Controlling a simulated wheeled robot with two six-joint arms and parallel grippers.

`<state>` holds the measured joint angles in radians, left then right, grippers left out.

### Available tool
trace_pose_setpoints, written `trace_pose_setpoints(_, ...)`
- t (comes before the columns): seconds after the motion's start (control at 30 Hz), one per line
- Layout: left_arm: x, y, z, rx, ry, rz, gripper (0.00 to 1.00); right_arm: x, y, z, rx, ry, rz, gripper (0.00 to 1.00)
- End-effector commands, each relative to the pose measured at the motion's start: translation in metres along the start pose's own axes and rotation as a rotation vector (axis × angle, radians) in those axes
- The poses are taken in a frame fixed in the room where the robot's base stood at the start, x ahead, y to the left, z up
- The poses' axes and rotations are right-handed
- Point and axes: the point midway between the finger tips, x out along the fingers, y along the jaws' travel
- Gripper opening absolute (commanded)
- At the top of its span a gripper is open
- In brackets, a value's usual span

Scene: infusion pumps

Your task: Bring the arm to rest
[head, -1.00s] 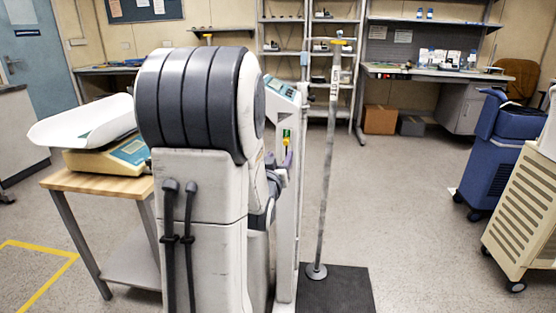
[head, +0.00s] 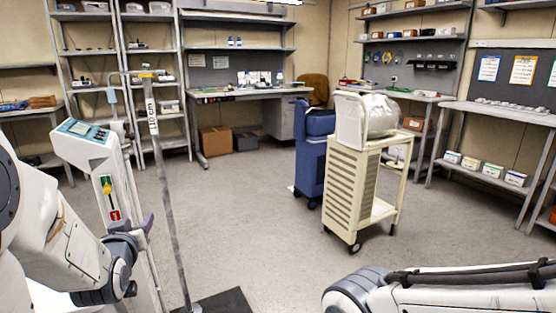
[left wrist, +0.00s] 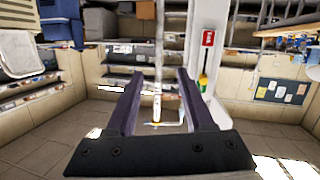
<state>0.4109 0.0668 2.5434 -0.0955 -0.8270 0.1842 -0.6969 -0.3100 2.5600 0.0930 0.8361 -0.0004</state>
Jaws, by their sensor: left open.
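My left arm comes in from the left in the head view, folded in front of a white column with a display panel (head: 85,130). My left gripper (head: 147,222) shows as purple-grey fingers beside that column, partly hidden by its own wrist. In the left wrist view my left gripper (left wrist: 155,85) is open, with its two fingers apart and nothing held. The metal pole (head: 165,190) shows between the fingers in the left wrist view (left wrist: 158,45); how far beyond them, I cannot tell. My right arm shows at the bottom right of the head view; its gripper is out of view.
A dark mat (head: 228,302) lies at the pole's foot. A cream cart (head: 350,190) and a blue wheeled unit (head: 311,150) stand right of centre. Shelves (head: 150,80) and workbenches (head: 490,112) line the walls. The floor (head: 245,220) between pole and cart is clear.

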Motion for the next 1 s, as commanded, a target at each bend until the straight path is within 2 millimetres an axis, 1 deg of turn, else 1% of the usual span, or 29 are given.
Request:
trace_pose_setpoints(0.03, -0.006, 0.037, 0.017, 0.030, -0.091, 0.066, 0.53, 0.000, 0.000, 0.000, 0.000, 0.000, 0.000, 0.61)
trace_pose_setpoints(0.07, -0.011, 0.056, 0.030, 0.048, -0.153, 0.097, 0.53, 0.000, 0.000, 0.000, 0.000, 0.000, 0.000, 0.61)
trace_pose_setpoints(0.1, -0.022, 0.080, 0.047, 0.078, -0.238, 0.141, 0.53, 0.000, 0.000, 0.000, 0.000, 0.000, 0.000, 0.61)
trace_pose_setpoints(0.13, -0.031, 0.097, 0.059, 0.103, -0.299, 0.173, 0.53, 0.000, 0.000, 0.000, 0.000, 0.000, 0.000, 0.61)
trace_pose_setpoints(0.17, -0.042, 0.112, 0.072, 0.130, -0.363, 0.205, 0.53, 0.000, 0.000, 0.000, 0.000, 0.000, 0.000, 0.61)
trace_pose_setpoints(0.2, -0.059, 0.132, 0.089, 0.169, -0.445, 0.247, 0.53, 0.000, 0.000, 0.000, 0.000, 0.000, 0.000, 0.61)
trace_pose_setpoints(0.27, -0.090, 0.156, 0.112, 0.236, -0.567, 0.311, 0.53, 0.000, 0.000, 0.000, 0.000, 0.000, 0.000, 0.61)
trace_pose_setpoints(0.3, -0.112, 0.170, 0.127, 0.284, -0.647, 0.352, 0.53, 0.000, 0.000, 0.000, 0.000, 0.000, 0.000, 0.61)
trace_pose_setpoints(0.37, -0.147, 0.184, 0.146, 0.360, -0.757, 0.410, 0.53, 0.000, 0.000, 0.000, 0.000, 0.000, 0.000, 0.61)
trace_pose_setpoints(0.4, -0.169, 0.190, 0.157, 0.408, -0.824, 0.444, 0.53, 0.000, 0.000, 0.000, 0.000, 0.000, 0.000, 0.61)
trace_pose_setpoints(0.47, -0.200, 0.194, 0.170, 0.481, -0.911, 0.488, 0.53, 0.000, 0.000, 0.000, 0.000, 0.000, 0.000, 0.61)
trace_pose_setpoints(0.5, -0.219, 0.195, 0.177, 0.526, -0.964, 0.514, 0.53, 0.000, 0.000, 0.000, 0.000, 0.000, 0.000, 0.61)
trace_pose_setpoints(0.57, -0.245, 0.194, 0.185, 0.591, -1.035, 0.549, 0.53, 0.000, 0.000, 0.000, 0.000, 0.000, 0.000, 0.61)
trace_pose_setpoints(0.6, -0.262, 0.192, 0.189, 0.634, -1.077, 0.570, 0.53, 0.000, 0.000, 0.000, 0.000, 0.000, 0.000, 0.61)
trace_pose_setpoints(0.67, -0.285, 0.188, 0.194, 0.699, -1.136, 0.600, 0.53, 0.000, 0.000, 0.000, 0.000, 0.000, 0.000, 0.61)
trace_pose_setpoints(0.7, -0.299, 0.184, 0.196, 0.740, -1.174, 0.617, 0.53, 0.000, 0.000, 0.000, 0.000, 0.000, 0.000, 0.61)
trace_pose_setpoints(0.8, -0.334, 0.172, 0.200, 0.846, -1.261, 0.659, 0.53, 0.000, 0.000, 0.000, 0.000, 0.000, 0.000, 0.61)
trace_pose_setpoints(0.83, -0.344, 0.168, 0.201, 0.880, -1.287, 0.670, 0.53, 0.000, 0.000, 0.000, 0.000, 0.000, 0.000, 0.61)
trace_pose_setpoints(0.9, -0.345, 0.171, 0.177, 0.869, -1.287, 0.660, 0.53, -0.024, -0.002, -0.001, 0.000, -0.001, 0.000, 0.61)
trace_pose_setpoints(1.0, -0.349, 0.173, 0.158, 0.866, -1.286, 0.658, 0.53, -0.044, -0.003, -0.003, 0.000, 0.001, 0.000, 0.61)
